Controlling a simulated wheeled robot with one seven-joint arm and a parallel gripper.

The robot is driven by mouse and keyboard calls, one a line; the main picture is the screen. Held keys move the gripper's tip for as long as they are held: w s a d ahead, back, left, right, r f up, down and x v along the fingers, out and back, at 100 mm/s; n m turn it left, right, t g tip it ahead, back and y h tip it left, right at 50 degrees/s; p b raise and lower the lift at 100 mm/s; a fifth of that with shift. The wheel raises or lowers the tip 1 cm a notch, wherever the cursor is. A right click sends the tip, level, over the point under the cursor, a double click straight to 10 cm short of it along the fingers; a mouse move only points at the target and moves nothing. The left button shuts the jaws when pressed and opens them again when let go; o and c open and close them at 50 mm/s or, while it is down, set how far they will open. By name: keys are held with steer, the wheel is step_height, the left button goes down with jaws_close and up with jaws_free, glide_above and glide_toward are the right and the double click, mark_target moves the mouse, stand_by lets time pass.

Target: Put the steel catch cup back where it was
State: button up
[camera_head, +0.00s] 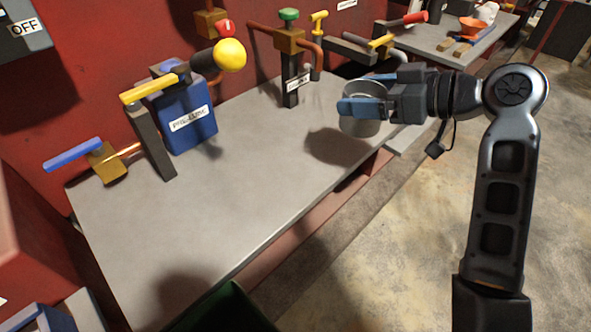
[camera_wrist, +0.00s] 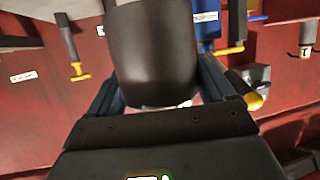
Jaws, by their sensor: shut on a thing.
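The steel catch cup (camera_head: 362,127) is a grey metal cylinder in the head view. My gripper (camera_head: 366,92) has its blue fingers shut on the cup from the right side. The cup looks upright and appears held above the right part of the grey bench, with a shadow on the bench to its left. Part of the cup is hidden behind the near finger. In the wrist view the cup (camera_wrist: 155,50) shows as a large dark cylinder between the two fingers (camera_wrist: 152,85).
The grey bench (camera_head: 240,165) is mostly clear in the middle. A blue labelled box (camera_head: 185,118), a yellow-handled lever (camera_head: 150,88) and a tap post with a green knob (camera_head: 290,60) stand along the red wall. Another bench (camera_head: 440,45) with an orange funnel (camera_head: 472,27) stands at upper right.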

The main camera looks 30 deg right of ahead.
steer(key=shift+w+a+f, duration=0.7)
steer(key=shift+a+f, duration=1.05)
steer(key=shift+f, duration=0.05)
steer(key=shift+w+a+f, duration=0.65)
steer(key=shift+a+f, duration=1.1)
steer(key=shift+w+a+f, duration=0.7)
steer(key=shift+a+f, duration=1.05)
steer(key=shift+f, duration=0.05)
steer(key=shift+f, duration=0.1)
steer(key=o, duration=1.1)
steer(key=shift+r, duration=0.2)
steer(key=v, duration=1.2)
steer(key=shift+f, duration=0.1)
steer(key=shift+s+f, duration=0.1)
